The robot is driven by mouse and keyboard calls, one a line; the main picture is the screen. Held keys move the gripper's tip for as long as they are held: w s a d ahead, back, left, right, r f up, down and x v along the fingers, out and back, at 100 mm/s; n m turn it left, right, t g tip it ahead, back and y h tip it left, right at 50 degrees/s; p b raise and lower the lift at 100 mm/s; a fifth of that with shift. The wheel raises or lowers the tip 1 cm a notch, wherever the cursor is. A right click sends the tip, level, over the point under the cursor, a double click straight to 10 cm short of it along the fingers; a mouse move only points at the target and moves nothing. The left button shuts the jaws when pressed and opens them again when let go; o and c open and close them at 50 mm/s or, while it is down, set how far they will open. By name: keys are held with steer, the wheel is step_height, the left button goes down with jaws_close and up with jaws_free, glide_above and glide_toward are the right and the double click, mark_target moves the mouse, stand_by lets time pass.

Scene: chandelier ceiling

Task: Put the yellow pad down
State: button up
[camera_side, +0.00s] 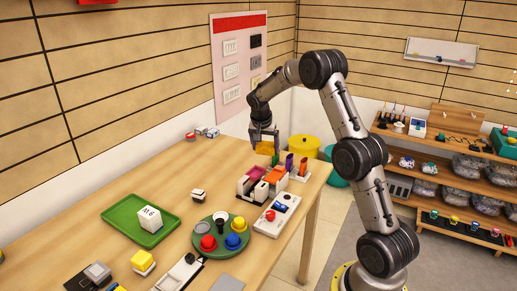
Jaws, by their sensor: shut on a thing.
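My gripper (264,136) is at the far right part of the wooden table, pointing down. It is shut on the yellow pad (265,148), a flat yellow-orange piece. The pad is above or just behind the far end of a group of coloured pads in a holder (262,183). I cannot tell whether the pad touches anything below. A green piece (276,159) shows just under and right of it.
Purple and orange upright pieces (290,163) stand close to the right. A white box with red and blue buttons (277,214), a green round tray (221,251) with coloured domes and a green tray (141,236) are nearer. The table's back left is mostly clear.

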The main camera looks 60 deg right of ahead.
steer(key=shift+a+n, duration=0.25)
steer(key=shift+n, duration=0.15)
steer(key=w+a+n+t+y, duration=0.1)
steer(key=w+a+n+t, duration=0.15)
steer(key=a+n, duration=0.75)
steer(key=w+f+m, duration=0.1)
steer(key=w+f, duration=0.2)
steer(key=w, duration=0.1)
steer(key=w+f+m, duration=0.2)
steer(key=w+f, duration=0.1)
steer(key=w, duration=0.2)
steer(key=w+f+m, duration=0.1)
steer(key=w+f, duration=0.2)
steer(key=w, duration=0.1)
steer(key=shift+w+d, duration=0.15)
steer(key=shift+d, duration=0.2)
steer(key=shift+w+d+f, duration=0.1)
steer(key=shift+w+f, duration=0.15)
steer(key=shift+f, duration=1.55)
